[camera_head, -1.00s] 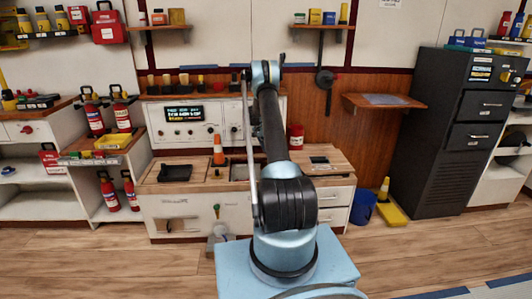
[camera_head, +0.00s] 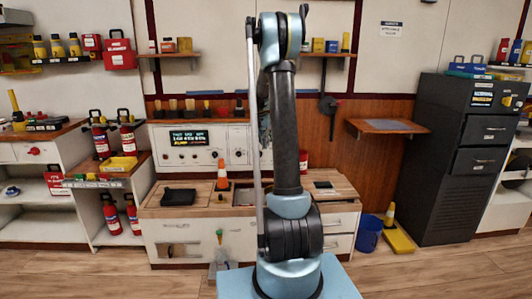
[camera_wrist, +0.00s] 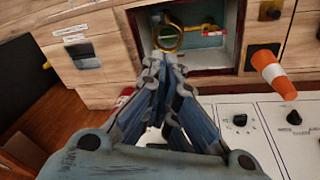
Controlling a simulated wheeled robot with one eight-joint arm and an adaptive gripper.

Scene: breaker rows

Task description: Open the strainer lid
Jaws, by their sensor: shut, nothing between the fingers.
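A strainer lid is not clearly identifiable. The likeliest part is a yellow ring (camera_wrist: 168,37) in the wrist view, at the edge of a dark-red-framed recess (camera_wrist: 213,68) in the wooden worktop. Inside the recess lies a teal and yellow item (camera_wrist: 202,38). My gripper (camera_wrist: 165,62) points at the ring, its blue-grey fingers together and empty. The fingertips appear close to the ring, but I cannot tell whether they touch it. In the head view my arm hides most of the gripper and part of the recess.
An orange-and-white cone (camera_wrist: 274,76) stands beside the recess; it also shows in the head view (camera_head: 222,176). A control panel (camera_head: 187,142) stands behind the worktop (camera_head: 150,204). A black tray (camera_head: 178,197) lies left. A dark cabinet (camera_head: 455,160) and blue bucket (camera_head: 369,232) stand right.

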